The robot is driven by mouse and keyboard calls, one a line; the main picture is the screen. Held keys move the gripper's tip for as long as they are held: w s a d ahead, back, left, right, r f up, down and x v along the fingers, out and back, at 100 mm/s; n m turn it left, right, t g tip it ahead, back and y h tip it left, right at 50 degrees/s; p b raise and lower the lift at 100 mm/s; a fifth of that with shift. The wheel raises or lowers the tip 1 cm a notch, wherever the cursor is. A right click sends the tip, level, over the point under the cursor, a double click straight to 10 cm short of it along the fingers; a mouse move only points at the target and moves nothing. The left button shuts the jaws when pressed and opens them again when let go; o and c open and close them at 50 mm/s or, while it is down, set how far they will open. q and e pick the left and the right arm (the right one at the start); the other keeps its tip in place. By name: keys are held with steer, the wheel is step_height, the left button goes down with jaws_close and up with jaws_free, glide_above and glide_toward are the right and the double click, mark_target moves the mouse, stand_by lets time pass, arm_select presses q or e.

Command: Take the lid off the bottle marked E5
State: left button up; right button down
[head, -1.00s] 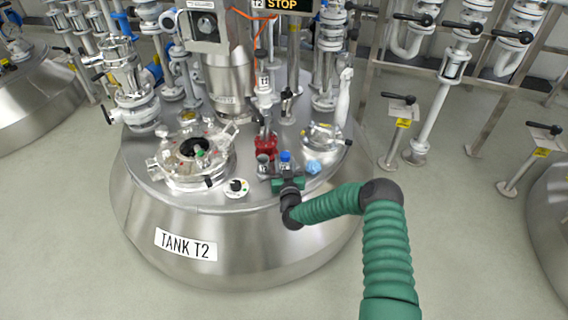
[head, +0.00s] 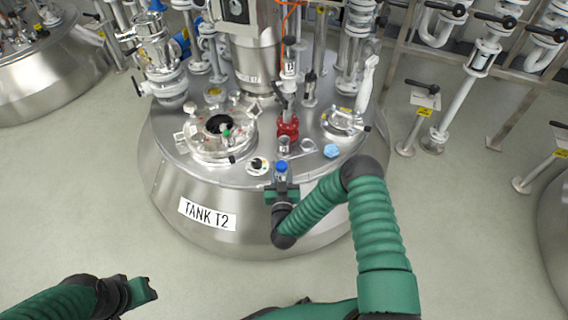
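A small bottle with a blue lid (head: 281,165) is at my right gripper (head: 281,188), over the front edge of the tank top in the head view. The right gripper's fingers appear closed around the bottle's body, and the lid stands clear above them. The bottle looks upright. No marking E5 can be read on it at this size. My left gripper (head: 143,290) is at the lower left, apart from the tank and the bottle. Its finger gap cannot be made out.
The steel tank T2 (head: 180,180) carries a round glass-covered hatch (head: 220,135), a red valve (head: 287,128), a small grey-topped container (head: 284,146), a light-blue object (head: 331,151) and a dial (head: 258,166). Open floor (head: 90,220) lies left and in front.

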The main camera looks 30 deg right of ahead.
steer(key=c, duration=1.5)
jaws_free()
jaws_close()
